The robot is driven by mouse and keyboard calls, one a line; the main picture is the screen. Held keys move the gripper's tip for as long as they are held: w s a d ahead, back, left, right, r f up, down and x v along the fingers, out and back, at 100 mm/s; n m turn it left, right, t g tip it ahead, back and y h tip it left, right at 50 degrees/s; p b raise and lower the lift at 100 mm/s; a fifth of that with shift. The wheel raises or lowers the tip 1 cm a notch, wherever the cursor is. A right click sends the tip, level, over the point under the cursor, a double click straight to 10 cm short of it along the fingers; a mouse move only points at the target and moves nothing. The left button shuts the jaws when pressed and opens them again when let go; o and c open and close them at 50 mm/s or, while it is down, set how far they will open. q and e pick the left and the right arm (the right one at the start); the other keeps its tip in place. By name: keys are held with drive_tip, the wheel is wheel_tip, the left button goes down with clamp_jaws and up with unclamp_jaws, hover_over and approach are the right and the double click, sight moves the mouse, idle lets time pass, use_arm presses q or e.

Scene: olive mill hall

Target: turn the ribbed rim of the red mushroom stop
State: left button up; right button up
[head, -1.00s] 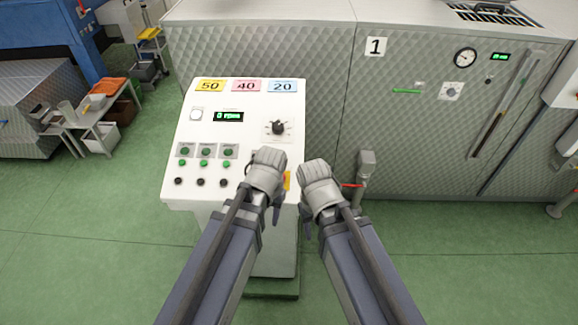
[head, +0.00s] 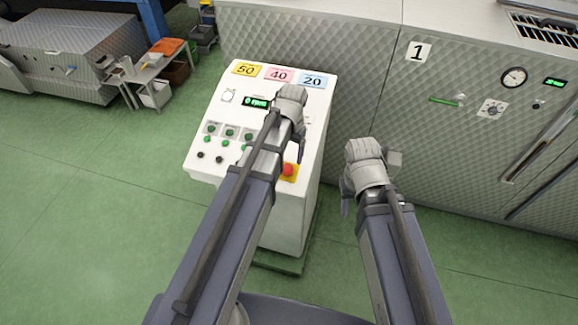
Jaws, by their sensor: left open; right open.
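The red mushroom stop (head: 288,170) sits on a yellow plate at the lower right corner of the white control panel (head: 316,92). Its ribbed rim is too small to make out. My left gripper (head: 298,140) is open over the right part of the panel, above the stop in the picture and apart from it; its arm covers part of the panel. My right gripper (head: 348,200) is open and empty, to the right of the panel, over the floor in the picture.
The panel carries a green display (head: 256,103), several green and black buttons, and yellow, pink and blue number cards. A quilted metal machine (head: 480,150) marked 1 stands behind. A low table (head: 150,75) stands at the far left. Green floor is clear on the left.

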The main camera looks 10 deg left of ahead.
sight(287, 168)
use_arm(q)
drive_tip(key=f+b, duration=0.7)
drive_tip(key=shift+a+f, duration=0.2)
clamp_jaws()
idle(0.6)
